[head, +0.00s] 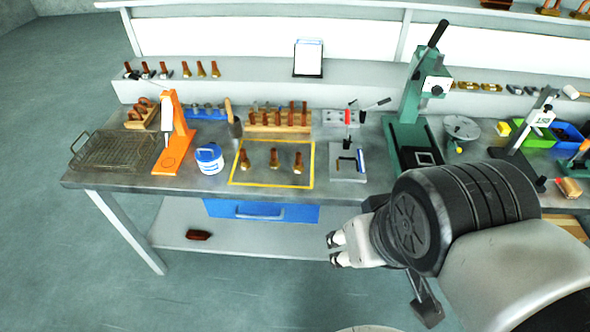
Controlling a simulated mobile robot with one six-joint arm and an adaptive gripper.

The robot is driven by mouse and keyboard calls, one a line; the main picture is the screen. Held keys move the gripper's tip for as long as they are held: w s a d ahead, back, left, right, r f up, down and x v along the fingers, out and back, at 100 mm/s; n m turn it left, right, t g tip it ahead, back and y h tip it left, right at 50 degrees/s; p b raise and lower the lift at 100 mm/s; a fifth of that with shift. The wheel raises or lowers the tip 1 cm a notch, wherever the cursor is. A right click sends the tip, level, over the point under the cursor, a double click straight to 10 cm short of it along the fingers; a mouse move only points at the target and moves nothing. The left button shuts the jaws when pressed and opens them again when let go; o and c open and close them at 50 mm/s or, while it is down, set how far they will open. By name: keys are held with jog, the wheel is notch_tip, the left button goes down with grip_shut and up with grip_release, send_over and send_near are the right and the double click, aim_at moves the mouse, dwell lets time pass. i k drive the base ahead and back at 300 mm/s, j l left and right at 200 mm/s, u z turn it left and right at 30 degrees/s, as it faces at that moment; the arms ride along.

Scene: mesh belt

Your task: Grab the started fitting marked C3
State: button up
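Three fittings with brown upper parts and brass-coloured ends stand inside a yellow outlined rectangle (314,165) on the bench: a left one (246,160), a middle one (273,158) and a right one (298,163). Any markings on them are too small to read, so I cannot tell which is C3. More similar pieces stand in a wooden rack (262,128) behind the rectangle and on the back shelf (163,70). My gripper (333,250) is in front of the bench, low and right of the rectangle. Its two fingertips are apart with nothing between them.
An orange stand (177,135), a wire mesh tray (108,150) and a blue-and-white tub (209,158) are left of the rectangle. A grey fixture with levers (348,165) and a green press (420,100) are to its right. A blue drawer (262,211) hangs below.

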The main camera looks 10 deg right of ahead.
aim_at(245, 165)
jog(key=i, duration=0.35)
jog(key=i+u, duration=0.2)
jog(key=u, duration=0.2)
jog(key=i+l+u, duration=0.15)
jog(key=u, duration=0.2)
jog(key=i+l+u, duration=0.1)
jog(key=u, duration=0.3)
jog(key=i+u, duration=0.1)
jog(key=u, duration=0.55)
